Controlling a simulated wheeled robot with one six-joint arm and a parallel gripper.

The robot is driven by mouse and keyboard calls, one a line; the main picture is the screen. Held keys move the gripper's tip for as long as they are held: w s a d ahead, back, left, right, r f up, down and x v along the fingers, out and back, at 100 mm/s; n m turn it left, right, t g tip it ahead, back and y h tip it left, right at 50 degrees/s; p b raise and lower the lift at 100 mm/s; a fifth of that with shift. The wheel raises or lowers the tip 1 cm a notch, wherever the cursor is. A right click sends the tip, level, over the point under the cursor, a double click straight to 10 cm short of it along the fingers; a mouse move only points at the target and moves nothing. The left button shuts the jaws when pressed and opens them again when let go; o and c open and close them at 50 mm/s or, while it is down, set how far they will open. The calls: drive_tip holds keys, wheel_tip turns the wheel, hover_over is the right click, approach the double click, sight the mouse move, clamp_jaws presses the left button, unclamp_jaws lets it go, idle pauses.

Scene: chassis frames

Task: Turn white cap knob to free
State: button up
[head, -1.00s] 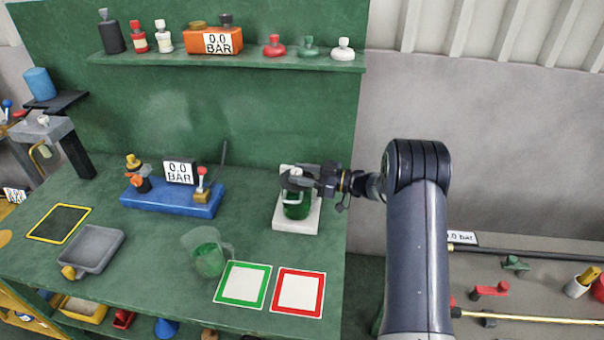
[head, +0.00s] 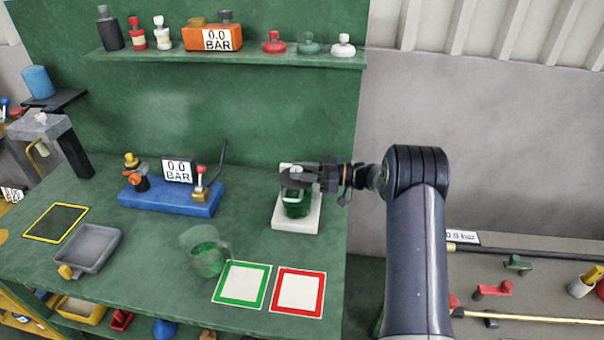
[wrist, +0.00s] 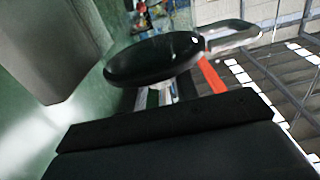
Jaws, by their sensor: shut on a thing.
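A green jar (head: 296,209) stands on a white base (head: 297,225) at the right of the green bench. A pale shape (head: 292,196) shows on its upper front. My gripper (head: 297,180) is over the jar's top, shut on what looks like the white cap knob. The gripper covers the knob, so its angle cannot be told. In the wrist view, my dark fingers fill the upper left and bottom. Between them shows a dark round disc (wrist: 155,60) with a grey handle (wrist: 235,38); I cannot tell what it is.
Green-framed (head: 242,284) and red-framed (head: 298,292) pads lie in front. A shelf (head: 230,58) with bottles and knobs runs above.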

drive_tip(key=o, duration=1)
drive_tip(key=d+b, duration=0.1)
drive_tip(key=d, duration=0.2)
drive_tip(key=s+d+b, duration=0.1)
drive_tip(key=d, duration=0.3)
drive_tip(key=s+d+b, duration=0.1)
drive_tip(key=d, duration=0.2)
drive_tip(key=shift+d, duration=0.3)
drive_tip(key=shift+a, duration=0.1)
